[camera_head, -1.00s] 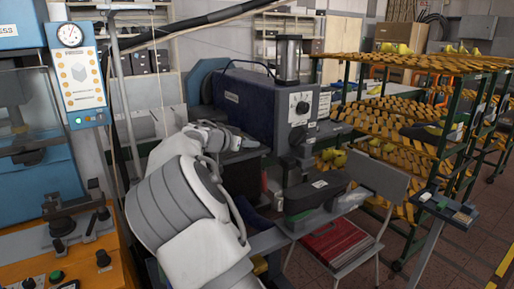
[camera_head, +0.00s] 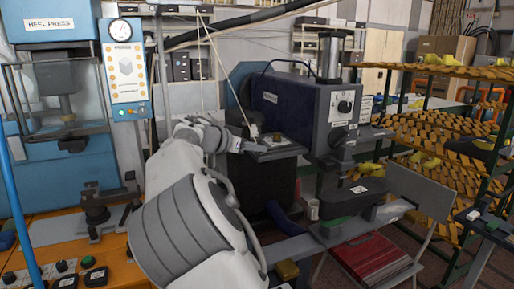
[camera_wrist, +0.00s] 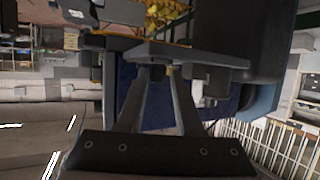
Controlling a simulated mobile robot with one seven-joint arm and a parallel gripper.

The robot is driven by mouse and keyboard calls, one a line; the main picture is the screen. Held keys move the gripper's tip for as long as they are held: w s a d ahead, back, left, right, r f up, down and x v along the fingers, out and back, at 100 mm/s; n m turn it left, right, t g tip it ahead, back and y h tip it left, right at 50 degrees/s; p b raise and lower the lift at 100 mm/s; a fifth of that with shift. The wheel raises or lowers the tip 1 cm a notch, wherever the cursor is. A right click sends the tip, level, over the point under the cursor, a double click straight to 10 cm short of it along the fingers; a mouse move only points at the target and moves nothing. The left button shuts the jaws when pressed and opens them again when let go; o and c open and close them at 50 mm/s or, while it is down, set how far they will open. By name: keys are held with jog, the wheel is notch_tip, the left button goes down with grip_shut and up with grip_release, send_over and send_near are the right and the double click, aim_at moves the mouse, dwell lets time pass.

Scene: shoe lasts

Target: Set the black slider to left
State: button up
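A blue and grey machine (camera_head: 290,105) stands in the middle of the head view, with a dark ledge (camera_head: 262,155) low on its front left. A small dark piece with a pale top (camera_head: 277,138) sits on the ledge. I cannot tell whether it is the black slider. My gripper (camera_head: 240,146) is at the ledge's left end, mostly hidden by my wrist. In the wrist view, my gripper (camera_wrist: 161,73) is open, with a gap between its fingers. A small dark block (camera_wrist: 158,71) shows at the fingertips, against the ledge's edge; contact is unclear.
A blue heel press (camera_head: 60,90) and an orange bench (camera_head: 60,255) with knobs stand at the left. Racks with wooden shelves (camera_head: 440,125) stand at the right. A chair with a red folder (camera_head: 370,258) is at front right.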

jog(key=shift+d, duration=0.1)
jog(key=b+v, duration=0.1)
jog(key=v, duration=1.6)
jog(key=shift+s+r, duration=0.1)
jog(key=s+d+f+n+g+y, duration=0.1)
jog(key=s+d+f+g+y, duration=0.25)
jog(key=d, duration=0.75)
jog(key=s+d+f+n+g+y, duration=0.2)
jog(key=s+d+f, duration=0.2)
jog(key=d, duration=0.6)
jog(key=s+d+f+n+y, duration=0.1)
jog(key=s+f+n+y, duration=0.1)
jog(key=s, duration=1)
jog(key=s+d+f+n+t+y, duration=0.1)
jog(key=s+f+n, duration=0.3)
jog(key=s, duration=0.9)
jog(key=shift+d+f+y+p, duration=0.35)
jog(key=shift+f+y, duration=0.2)
